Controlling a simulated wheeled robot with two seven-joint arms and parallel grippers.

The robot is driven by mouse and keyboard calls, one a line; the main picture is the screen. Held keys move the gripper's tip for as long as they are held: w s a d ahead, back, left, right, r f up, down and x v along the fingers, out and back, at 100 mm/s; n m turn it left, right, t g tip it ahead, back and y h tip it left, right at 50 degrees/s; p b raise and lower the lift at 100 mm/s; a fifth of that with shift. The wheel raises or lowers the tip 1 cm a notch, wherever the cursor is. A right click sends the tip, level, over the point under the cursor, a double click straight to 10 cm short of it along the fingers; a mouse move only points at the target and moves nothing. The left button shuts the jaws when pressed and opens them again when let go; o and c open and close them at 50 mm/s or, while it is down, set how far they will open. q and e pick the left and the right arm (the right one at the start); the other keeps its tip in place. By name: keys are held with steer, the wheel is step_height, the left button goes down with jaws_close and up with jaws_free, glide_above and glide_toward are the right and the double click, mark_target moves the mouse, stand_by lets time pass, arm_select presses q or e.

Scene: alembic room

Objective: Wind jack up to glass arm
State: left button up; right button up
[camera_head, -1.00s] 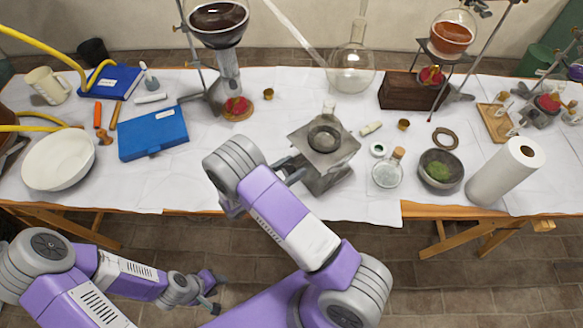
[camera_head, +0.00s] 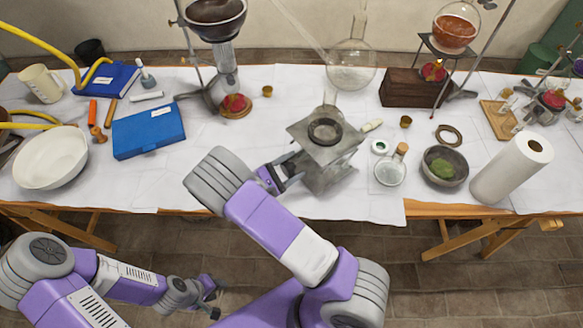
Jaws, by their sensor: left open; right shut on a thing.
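The grey metal jack (camera_head: 340,158) stands near the front edge of the table, with a dark ring (camera_head: 325,131) on its top plate. A small clear glass piece (camera_head: 328,108) shows at the ring's back; whether it stands in the ring I cannot tell. The slanting glass arm (camera_head: 297,27) comes down from the top, above and behind the jack. My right gripper (camera_head: 284,174) is at the jack's left side, shut on what seems to be its knob, mostly hidden by the fingers. My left gripper (camera_head: 213,298) is open and empty, low in front of the table.
A round clear flask (camera_head: 350,66) stands behind the jack. A corked bottle (camera_head: 391,171), a bowl with green stuff (camera_head: 444,166) and a paper roll (camera_head: 511,168) are to the right. A blue case (camera_head: 148,131) lies left, with bare cloth between it and the jack.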

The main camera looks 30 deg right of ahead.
steer(key=m+b, duration=0.1)
steer(key=m, duration=0.2)
steer(key=m+b, duration=0.1)
steer(key=m, duration=0.1)
steer(key=shift+f+m+b, duration=0.25)
steer(key=shift+m+b, duration=0.05)
steer(key=shift+b, duration=0.05)
steer(key=m+b, duration=0.3)
steer(key=m, duration=0.2)
steer(key=shift+s+f, duration=0.1)
steer(key=shift+f, duration=0.05)
steer(key=m+b, duration=0.2)
steer(key=m, duration=0.2)
steer(key=shift+f+b, duration=0.15)
steer(key=shift+b, duration=0.2)
steer(key=m+b, duration=0.2)
steer(key=m, duration=0.1)
steer(key=shift+f+m+b, duration=0.1)
steer(key=shift+m+b, duration=0.2)
steer(key=shift+b, duration=0.05)
steer(key=shift+m+b, duration=0.45)
steer(key=shift+m, duration=1.25)
steer(key=shift+m+b, duration=0.35)
steer(key=shift+m, duration=0.05)
